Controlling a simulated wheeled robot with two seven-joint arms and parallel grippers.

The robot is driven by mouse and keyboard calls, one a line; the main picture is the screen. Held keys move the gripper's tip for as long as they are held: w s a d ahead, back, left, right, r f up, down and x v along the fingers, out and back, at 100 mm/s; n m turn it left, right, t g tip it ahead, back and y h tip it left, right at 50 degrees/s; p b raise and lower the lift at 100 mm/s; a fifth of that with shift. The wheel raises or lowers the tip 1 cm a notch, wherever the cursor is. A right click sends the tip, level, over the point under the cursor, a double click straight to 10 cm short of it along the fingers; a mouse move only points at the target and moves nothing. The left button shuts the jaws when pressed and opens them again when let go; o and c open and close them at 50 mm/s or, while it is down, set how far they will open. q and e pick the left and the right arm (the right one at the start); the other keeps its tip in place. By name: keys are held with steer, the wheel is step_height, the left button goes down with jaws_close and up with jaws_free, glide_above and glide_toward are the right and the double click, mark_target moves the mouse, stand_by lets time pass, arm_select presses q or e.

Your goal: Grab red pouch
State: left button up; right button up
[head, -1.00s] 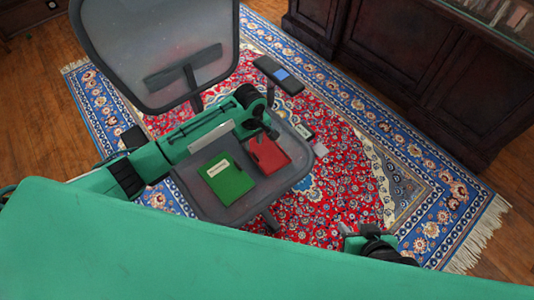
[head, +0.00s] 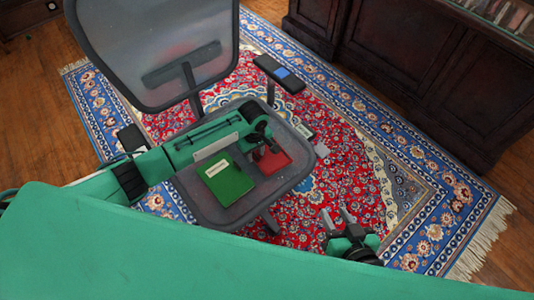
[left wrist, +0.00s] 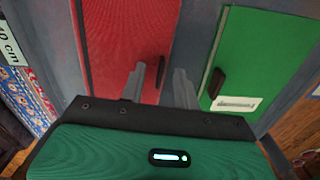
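The red pouch (head: 279,163) lies flat on the grey chair seat (head: 213,206), partly hidden by my left gripper. In the left wrist view the red pouch (left wrist: 115,40) fills the upper left and has a small black tab at its right edge. My left gripper (head: 265,150) is above the pouch, fingers pointing down. In the left wrist view its two fingers (left wrist: 162,75) are apart, near the pouch's right edge and tab; nothing is clearly held. Whether they touch the pouch cannot be told. My right gripper (head: 338,217) is open and empty over the rug.
A green pouch (head: 229,181) with a white label lies on the seat beside the red one; it also shows in the left wrist view (left wrist: 265,50). The chair's backrest (head: 150,45) and armrest (head: 279,74) stand close by. A dark cabinet (head: 410,75) is at the right.

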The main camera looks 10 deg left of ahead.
arm_select(q)
steer(key=shift+c, duration=0.4)
jaws_close()
steer(key=shift+r, duration=0.1)
